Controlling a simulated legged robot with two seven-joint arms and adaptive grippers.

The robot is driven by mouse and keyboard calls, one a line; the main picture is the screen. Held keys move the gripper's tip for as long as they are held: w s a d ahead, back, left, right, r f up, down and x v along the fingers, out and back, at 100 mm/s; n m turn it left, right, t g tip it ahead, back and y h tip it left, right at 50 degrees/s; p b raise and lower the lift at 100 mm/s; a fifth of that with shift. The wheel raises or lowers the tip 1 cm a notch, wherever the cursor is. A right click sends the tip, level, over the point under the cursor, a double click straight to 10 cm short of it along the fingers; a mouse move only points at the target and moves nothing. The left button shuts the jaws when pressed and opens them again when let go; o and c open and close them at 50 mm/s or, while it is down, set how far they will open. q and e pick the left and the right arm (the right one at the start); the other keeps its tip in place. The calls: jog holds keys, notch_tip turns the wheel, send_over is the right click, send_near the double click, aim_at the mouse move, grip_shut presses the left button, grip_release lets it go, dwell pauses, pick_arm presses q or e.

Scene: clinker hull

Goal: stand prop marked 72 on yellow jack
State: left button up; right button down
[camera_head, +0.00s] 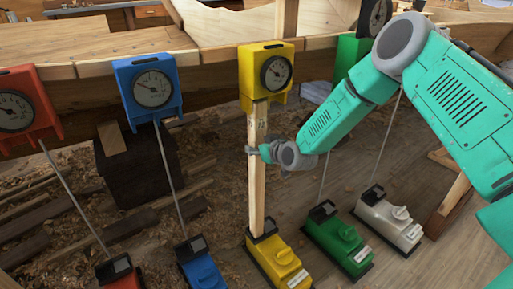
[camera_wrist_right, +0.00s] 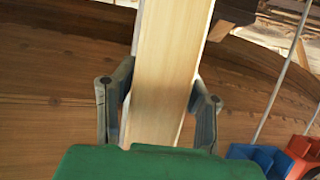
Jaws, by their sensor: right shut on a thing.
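A long pale wooden prop (camera_head: 257,185) stands close to upright between the yellow jack (camera_head: 277,262) on the floor and the yellow gauge box (camera_head: 266,75) on the hull edge. Its foot is at the jack's dark cup and its top is just under the gauge box. Small marks near its top are too small to read for sure. My right gripper (camera_head: 262,150) is shut on the prop at its upper half. In the right wrist view the prop (camera_wrist_right: 166,75) runs between both fingers (camera_wrist_right: 158,108). My left gripper is not in view.
Red (camera_head: 118,272), blue (camera_head: 201,268), green (camera_head: 338,240) and white (camera_head: 389,219) jacks stand in a row, thin rods rising from them. Red (camera_head: 27,105), blue (camera_head: 149,86) and green (camera_head: 350,53) gauge boxes hang on the hull plank (camera_head: 110,45). A dark block (camera_head: 135,170) stands behind.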

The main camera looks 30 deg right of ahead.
jog(key=shift+w+r, duration=0.1)
jog(key=shift+w, duration=0.1)
dwell(0.6)
jog(key=c, duration=0.9)
grip_release()
jog(key=shift+o, duration=0.2)
jog(key=shift+s, duration=0.1)
jog(key=v, duration=1.1)
jog(key=shift+s, duration=0.35)
jog(key=shift+s, duration=0.15)
jog(key=shift+s+d+p, duration=0.2)
jog(key=shift+s+p, duration=0.75)
jog(key=shift+s, duration=1.4)
jog(key=shift+s, duration=0.1)
